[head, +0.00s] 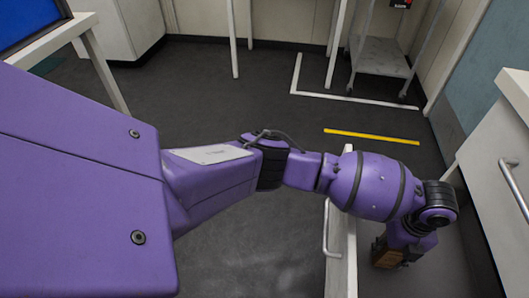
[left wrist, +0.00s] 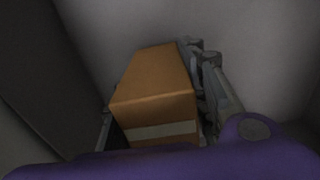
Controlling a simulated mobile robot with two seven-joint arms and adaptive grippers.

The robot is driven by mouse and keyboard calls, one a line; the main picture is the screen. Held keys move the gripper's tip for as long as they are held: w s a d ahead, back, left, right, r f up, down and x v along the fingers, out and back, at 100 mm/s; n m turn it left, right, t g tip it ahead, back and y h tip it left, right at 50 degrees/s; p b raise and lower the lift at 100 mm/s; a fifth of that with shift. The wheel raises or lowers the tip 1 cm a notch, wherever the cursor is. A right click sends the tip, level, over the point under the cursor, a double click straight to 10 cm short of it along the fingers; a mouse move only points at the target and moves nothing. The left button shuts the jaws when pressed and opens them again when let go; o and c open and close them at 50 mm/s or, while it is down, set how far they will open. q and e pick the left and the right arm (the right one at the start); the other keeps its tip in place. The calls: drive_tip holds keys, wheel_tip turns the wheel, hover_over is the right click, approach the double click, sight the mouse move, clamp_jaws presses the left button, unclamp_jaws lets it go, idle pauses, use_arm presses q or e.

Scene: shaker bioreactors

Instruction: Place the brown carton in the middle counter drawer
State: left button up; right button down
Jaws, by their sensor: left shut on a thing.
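The brown carton (head: 385,255) is held low inside an open counter drawer (head: 341,262), partly hidden by my arm. In the left wrist view the carton (left wrist: 155,85) fills the space between the fingers, with a pale tape strip on its near side. My left gripper (head: 393,254) points down into the drawer and is shut on the carton; its fingers also show in the left wrist view (left wrist: 160,105). Pale drawer surfaces surround the carton there. I cannot tell whether the carton touches the drawer floor. My right gripper is not in view.
The drawer's front with its handle (head: 327,230) stands out from the counter. Another counter front with a handle (head: 515,188) is at the right edge. A wheeled cart (head: 381,57) stands at the back. The dark floor (head: 200,85) between is clear, with a yellow strip (head: 371,137).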

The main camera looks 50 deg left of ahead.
use_arm(q)
drive_tip(key=shift+f, duration=0.75)
drive_tip(key=shift+s, duration=0.1)
drive_tip(key=o, duration=1.2)
drive_tip(key=shift+f, duration=0.15)
drive_tip(key=shift+o, duration=0.2)
